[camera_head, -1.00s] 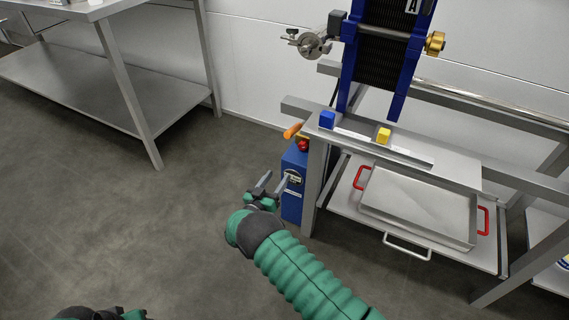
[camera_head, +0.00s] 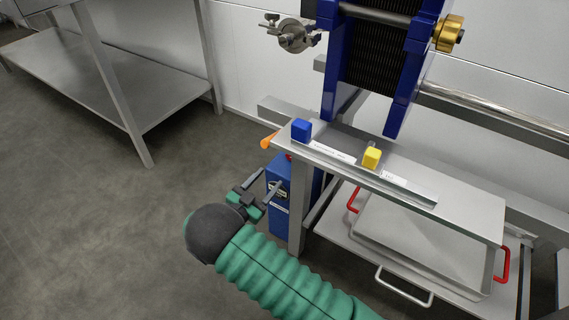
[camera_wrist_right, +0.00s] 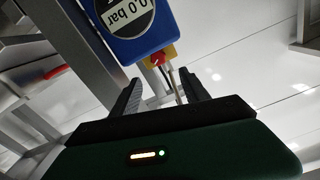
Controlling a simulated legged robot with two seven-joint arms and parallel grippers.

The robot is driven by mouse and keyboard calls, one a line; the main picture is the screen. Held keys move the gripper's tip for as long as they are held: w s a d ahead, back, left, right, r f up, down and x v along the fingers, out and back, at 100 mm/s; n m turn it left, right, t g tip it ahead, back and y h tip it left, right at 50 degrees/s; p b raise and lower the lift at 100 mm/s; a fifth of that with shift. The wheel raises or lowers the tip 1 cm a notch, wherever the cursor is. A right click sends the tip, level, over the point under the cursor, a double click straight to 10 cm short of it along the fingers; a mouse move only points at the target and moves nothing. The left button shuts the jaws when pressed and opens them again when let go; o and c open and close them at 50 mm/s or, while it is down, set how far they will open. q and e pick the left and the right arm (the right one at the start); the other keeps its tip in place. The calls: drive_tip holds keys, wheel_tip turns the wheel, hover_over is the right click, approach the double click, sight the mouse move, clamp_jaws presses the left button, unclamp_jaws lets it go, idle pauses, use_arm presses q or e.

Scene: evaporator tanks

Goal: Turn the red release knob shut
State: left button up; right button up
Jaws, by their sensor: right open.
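The blue pump unit (camera_head: 283,190) stands low beside the bench leg, with an orange lever (camera_head: 268,141) at its top. The red release knob (camera_head: 288,157) is a small red patch at its top, mostly hidden by the bench edge. In the wrist view the red knob (camera_wrist_right: 158,60) shows with yellow around it, under the blue housing with a "0.0 bar" gauge (camera_wrist_right: 126,17). My right gripper (camera_head: 270,182) is open, in front of the pump. In the wrist view its fingers (camera_wrist_right: 162,86) are apart, the knob beyond and between them, with no contact visible. My left gripper is out of view.
The steel bench (camera_head: 350,175) carries a blue block (camera_head: 301,129) and a yellow block (camera_head: 372,157). Its leg (camera_head: 298,220) stands close right of the pump. A tray with red handles (camera_head: 420,235) sits below. Open floor lies to the left.

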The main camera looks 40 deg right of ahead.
drive_tip(key=b+x, duration=0.1)
drive_tip(key=x, duration=0.2)
drive_tip(key=b+x, duration=0.2)
drive_tip(key=x, duration=0.2)
drive_tip(key=b+x, duration=0.1)
drive_tip(key=x, duration=0.2)
drive_tip(key=shift+d+f+b, duration=0.2)
drive_tip(key=shift+f+b, duration=0.1)
drive_tip(key=shift+f, duration=0.05)
drive_tip(key=shift+w+d+r, duration=0.2)
drive_tip(key=shift+d+r, duration=0.05)
drive_tip(key=shift+d, duration=0.3)
clamp_jaws()
